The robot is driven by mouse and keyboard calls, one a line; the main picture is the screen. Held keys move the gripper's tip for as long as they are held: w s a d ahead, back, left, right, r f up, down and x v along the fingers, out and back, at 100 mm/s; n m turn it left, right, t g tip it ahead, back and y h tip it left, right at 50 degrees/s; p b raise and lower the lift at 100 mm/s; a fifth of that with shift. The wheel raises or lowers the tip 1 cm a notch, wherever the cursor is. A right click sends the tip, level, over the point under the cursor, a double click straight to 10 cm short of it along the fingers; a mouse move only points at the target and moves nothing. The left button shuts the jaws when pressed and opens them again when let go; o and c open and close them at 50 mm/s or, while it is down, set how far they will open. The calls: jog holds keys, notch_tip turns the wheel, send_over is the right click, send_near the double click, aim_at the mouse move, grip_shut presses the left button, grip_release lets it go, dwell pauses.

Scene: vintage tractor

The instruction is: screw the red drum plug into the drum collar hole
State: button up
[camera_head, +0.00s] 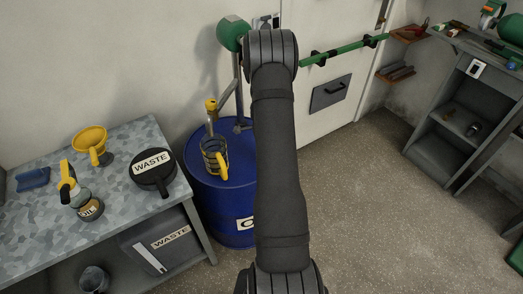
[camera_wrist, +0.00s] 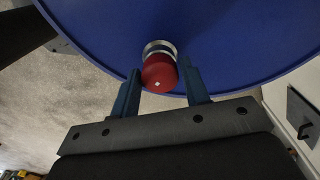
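The red drum plug (camera_wrist: 159,74) is between the two fingers of my gripper (camera_wrist: 160,78) in the wrist view. The fingers lie against its sides, so the gripper looks shut on it. The silver drum collar (camera_wrist: 159,46) shows directly beyond the plug, on the blue drum top. The plug overlaps the collar's near edge and covers its hole; I cannot tell how deep the plug sits. In the head view the blue drum (camera_head: 222,205) stands beside the bench, partly behind my arm. There my gripper, the plug and the collar are hidden.
A hand pump (camera_head: 236,85) and a measuring jug with a yellow handle (camera_head: 214,157) are on the drum. The bench (camera_head: 128,216) on the left holds a yellow funnel (camera_head: 89,139), an oil can and a round black WASTE lid (camera_head: 152,170).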

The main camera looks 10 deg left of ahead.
jog(key=c, duration=0.6)
jog(key=shift+m, duration=0.8)
jog(key=shift+m, duration=0.9)
jog(key=o, duration=1.1)
jog(key=shift+m, duration=0.3)
notch_tip(320, 180, up, 12)
